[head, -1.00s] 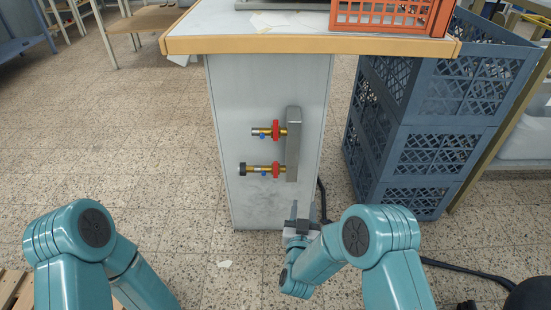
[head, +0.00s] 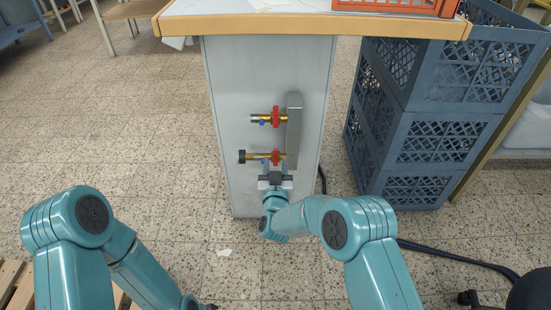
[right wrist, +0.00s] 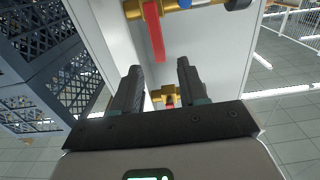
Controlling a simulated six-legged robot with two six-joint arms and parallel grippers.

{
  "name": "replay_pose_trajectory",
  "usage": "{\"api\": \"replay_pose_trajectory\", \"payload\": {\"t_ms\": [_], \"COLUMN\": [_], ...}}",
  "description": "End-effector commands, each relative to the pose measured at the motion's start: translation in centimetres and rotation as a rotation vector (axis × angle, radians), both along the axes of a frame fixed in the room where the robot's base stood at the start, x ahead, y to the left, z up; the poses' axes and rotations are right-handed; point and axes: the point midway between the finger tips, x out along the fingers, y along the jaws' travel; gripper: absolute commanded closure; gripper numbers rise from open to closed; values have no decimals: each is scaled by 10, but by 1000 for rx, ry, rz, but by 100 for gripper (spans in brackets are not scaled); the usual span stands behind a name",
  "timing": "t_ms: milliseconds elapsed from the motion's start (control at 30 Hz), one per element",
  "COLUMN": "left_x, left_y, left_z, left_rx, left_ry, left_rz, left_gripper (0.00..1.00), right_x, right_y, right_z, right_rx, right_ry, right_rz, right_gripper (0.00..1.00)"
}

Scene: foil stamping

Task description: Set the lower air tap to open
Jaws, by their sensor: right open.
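The lower air tap (head: 262,157) is a brass fitting with a black end on its left, on the light side panel of the bench. Its red handle (head: 276,157) looks set across the pipe. The upper tap (head: 262,118) is similar, without the black end. My right gripper (head: 276,179) is open and empty, just below the lower tap in the head view. In the right wrist view, a red handle (right wrist: 154,32) is above the open fingers, apart from them. A farther brass fitting (right wrist: 166,95) shows between them. Only the tip of my left gripper (head: 198,303) shows at the bottom edge.
A grey vertical block (head: 294,130) carries both taps on the panel (head: 225,120). The bench top (head: 320,22) overhangs above. Stacked blue crates (head: 430,150) stand to the right. A dark hose (head: 450,255) lies on the floor. The floor left of the panel is clear.

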Motion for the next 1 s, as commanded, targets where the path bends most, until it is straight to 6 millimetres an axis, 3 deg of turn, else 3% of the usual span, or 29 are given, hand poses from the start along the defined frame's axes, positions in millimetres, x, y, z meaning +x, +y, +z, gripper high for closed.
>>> {"api": "replay_pose_trajectory", "payload": {"t_ms": [100, 233, 633, 667, 700, 800, 1000], "left_x": [2, 3, 3, 3, 3, 3, 3], "left_y": [2, 2, 3, 3, 3, 3, 3], "left_z": [-9, -12, -13, -13, -13, -13, -13], "left_rx": [2, 2, 2, 2, 2, 2, 2], "left_ry": [-3, -5, -5, -5, -5, -5, -5], "left_rz": [6, 10, 12, 12, 12, 12, 12], "left_gripper": [57, 57, 57, 57, 57, 57, 57], "right_x": [23, 39, 47, 47, 47, 47, 47], "right_y": [-1, 0, 0, 0, 0, 0, 0], "right_z": [-2, -1, 0, 0, 0, 0, 0], "right_rx": [1, 0, -1, -1, 0, 0, -5], "right_ry": [-3, -2, 1, 1, 1, 1, 0], "right_rz": [-2, -1, 1, 1, 1, 1, 1], "right_gripper": [57, 57, 57, 61, 74, 100, 100]}}
